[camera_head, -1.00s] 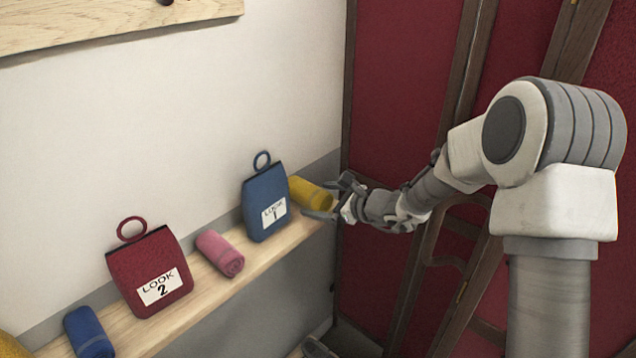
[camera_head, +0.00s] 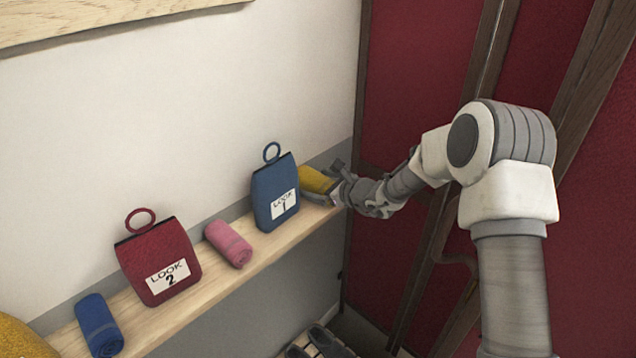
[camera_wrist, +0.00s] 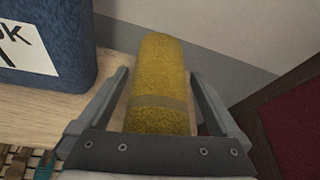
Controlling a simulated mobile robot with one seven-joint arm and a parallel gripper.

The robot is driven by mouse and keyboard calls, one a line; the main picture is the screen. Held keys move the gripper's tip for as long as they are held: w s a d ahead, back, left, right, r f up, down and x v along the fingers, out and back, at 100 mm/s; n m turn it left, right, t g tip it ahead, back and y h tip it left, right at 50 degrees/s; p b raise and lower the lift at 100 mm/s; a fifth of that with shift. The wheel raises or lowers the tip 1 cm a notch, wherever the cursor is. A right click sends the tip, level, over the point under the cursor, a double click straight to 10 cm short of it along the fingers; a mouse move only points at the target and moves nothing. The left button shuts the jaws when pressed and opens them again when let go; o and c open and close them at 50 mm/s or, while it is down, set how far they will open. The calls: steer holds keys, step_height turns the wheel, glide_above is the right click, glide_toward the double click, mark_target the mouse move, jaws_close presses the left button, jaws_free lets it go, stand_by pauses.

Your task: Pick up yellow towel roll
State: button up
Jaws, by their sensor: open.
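The yellow towel roll (camera_head: 317,182) lies at the far right end of the wooden shelf, beside the blue "LOOK 1" bag. My gripper (camera_head: 338,184) is at its near end, and part of the roll is hidden behind the gripper in the head view. In the wrist view the yellow towel roll (camera_wrist: 160,88) lies lengthwise between the two fingers of my gripper (camera_wrist: 158,92). The fingers stand open on either side, with a small gap visible at the left finger. The near end of the roll is hidden by the gripper body.
The blue bag (camera_head: 276,195) stands close left of the roll and also shows in the wrist view (camera_wrist: 45,42). A pink towel roll (camera_head: 229,244), a red bag (camera_head: 157,262) and a blue towel roll (camera_head: 99,325) sit along the shelf (camera_head: 205,287). A wall backs it; dark red panels stand right.

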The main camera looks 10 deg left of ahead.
steer(key=shift+w+a, duration=0.15)
steer(key=c, duration=1.2)
steer(key=shift+o, duration=0.2)
